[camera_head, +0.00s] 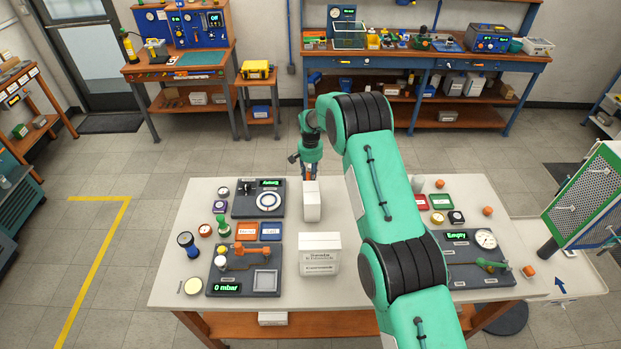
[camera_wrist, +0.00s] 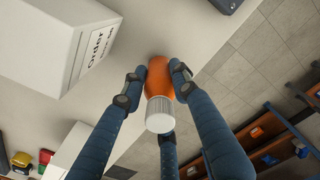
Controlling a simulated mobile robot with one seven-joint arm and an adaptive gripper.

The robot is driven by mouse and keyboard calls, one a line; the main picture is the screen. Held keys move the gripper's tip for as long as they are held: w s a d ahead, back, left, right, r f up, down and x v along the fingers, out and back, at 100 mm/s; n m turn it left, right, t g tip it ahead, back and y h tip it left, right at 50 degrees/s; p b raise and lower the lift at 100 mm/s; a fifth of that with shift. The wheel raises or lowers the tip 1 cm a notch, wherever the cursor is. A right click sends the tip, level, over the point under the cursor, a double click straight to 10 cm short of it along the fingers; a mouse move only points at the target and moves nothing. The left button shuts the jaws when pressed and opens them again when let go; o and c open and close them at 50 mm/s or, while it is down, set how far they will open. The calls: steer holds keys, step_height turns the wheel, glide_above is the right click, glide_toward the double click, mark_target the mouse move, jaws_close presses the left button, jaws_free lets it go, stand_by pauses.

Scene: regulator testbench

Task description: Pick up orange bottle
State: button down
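The orange bottle (camera_wrist: 159,77) with its ribbed pale cap (camera_wrist: 160,114) is between the fingers of my gripper (camera_wrist: 158,78) in the wrist view, cap towards the camera. A fingertip lies close against each side of it, and a third finger is behind the cap. I cannot tell whether the fingers press on it or only surround it. In the head view my gripper (camera_head: 308,172) is low at the table's far edge, and the bottle is mostly hidden there by the fingers and a white box (camera_head: 312,203).
The white box, labelled "Order" in the wrist view (camera_wrist: 45,40), stands close beside the bottle. More white boxes (camera_head: 319,254) stand nearer on the table (camera_head: 340,222). A gauge panel (camera_head: 258,198) is to the left; bare tabletop lies between.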

mark_target(310, 166)
steer(key=shift+r, duration=0.1)
steer(key=shift+r, duration=4.95)
